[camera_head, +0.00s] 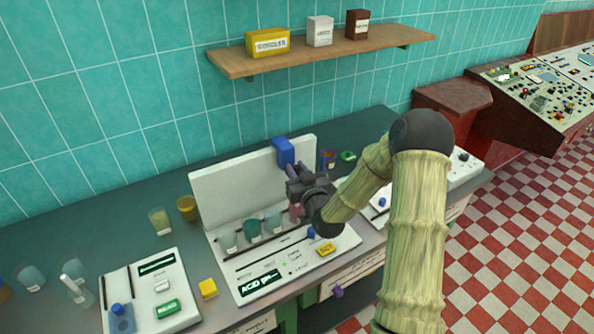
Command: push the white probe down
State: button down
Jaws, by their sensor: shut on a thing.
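A white acid pH station (308,258) stands on the counter with an upright white back panel (232,187). A blue block (283,151) is at the panel's top right. My dark gripper (294,186) is in front of the panel, just below and right of the block. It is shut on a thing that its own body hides. A small pinkish thing (296,210) shows just below it. I cannot make out the white probe. Several beakers stand in a row on the station, left of my gripper, among them a teal one (251,229).
An amber cup (187,207) stands left of the panel. A wooden shelf (385,45) with boxes hangs above. My arm covers the right side of the counter.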

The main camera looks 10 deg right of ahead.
jog(key=shift+f+b, duration=2)
jog(key=shift+f, duration=0.3)
jog(key=shift+s, duration=0.1)
jog(key=c, duration=1.3)
grip_release()
jog(key=shift+f, duration=0.15)
jog(key=shift+s, duration=0.1)
jog(key=s+d+p, duration=0.1)
jog(key=s, duration=0.8)
jog(key=shift+d+r, duration=0.3)
jog(key=shift+r, duration=0.1)
